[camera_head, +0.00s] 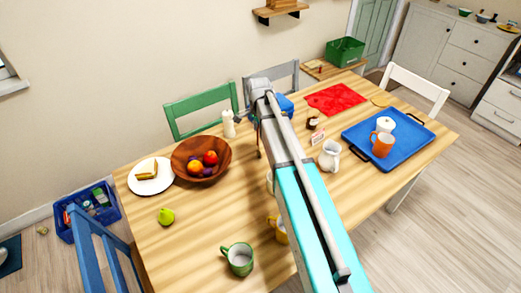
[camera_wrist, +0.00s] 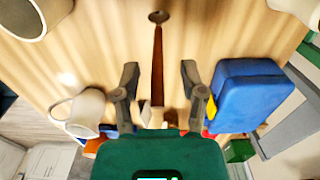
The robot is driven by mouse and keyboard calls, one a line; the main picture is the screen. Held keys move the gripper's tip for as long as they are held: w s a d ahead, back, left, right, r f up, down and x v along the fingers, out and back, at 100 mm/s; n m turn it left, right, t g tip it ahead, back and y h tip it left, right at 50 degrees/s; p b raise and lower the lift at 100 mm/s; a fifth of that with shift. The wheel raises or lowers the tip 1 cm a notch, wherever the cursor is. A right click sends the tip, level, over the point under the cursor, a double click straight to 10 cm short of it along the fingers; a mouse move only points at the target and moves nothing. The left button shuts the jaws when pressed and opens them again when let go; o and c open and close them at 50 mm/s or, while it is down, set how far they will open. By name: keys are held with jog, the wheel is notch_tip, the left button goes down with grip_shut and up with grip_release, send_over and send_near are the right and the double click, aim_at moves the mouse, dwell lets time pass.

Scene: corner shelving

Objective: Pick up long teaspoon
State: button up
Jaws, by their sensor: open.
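The long teaspoon (camera_wrist: 157,62) shows in the wrist view, with a dark round bowl at the top and a long brown handle running down the middle. It lies on the wooden table. My gripper (camera_wrist: 160,80) is open, with one finger on each side of the handle and apart from it.
A blue block-like object (camera_wrist: 250,95) sits close to the right finger, and a cream jug (camera_wrist: 86,112) stands left. In the camera_head view, a wooden fruit bowl (camera_head: 183,164), a white jug (camera_head: 329,156), a green mug (camera_head: 239,260) and a blue tray (camera_head: 408,138) stand around my arm.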

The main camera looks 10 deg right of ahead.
dwell(0.4)
grip_shut()
jog(key=shift+r, duration=0.2)
dwell(0.3)
notch_tip(320, 180, up, 2)
jog(key=p, duration=0.2)
jog(key=shift+r+p, duration=0.1)
jog(key=shift+p, duration=0.25)
jog(key=s+d+r+p, duration=0.8)
jog(key=s+r+p, duration=0.2)
jog(key=s, duration=0.1)
jog(key=shift+d+r, duration=0.2)
jog(key=shift+d, duration=0.05)
jog(key=shift+f, duration=0.1)
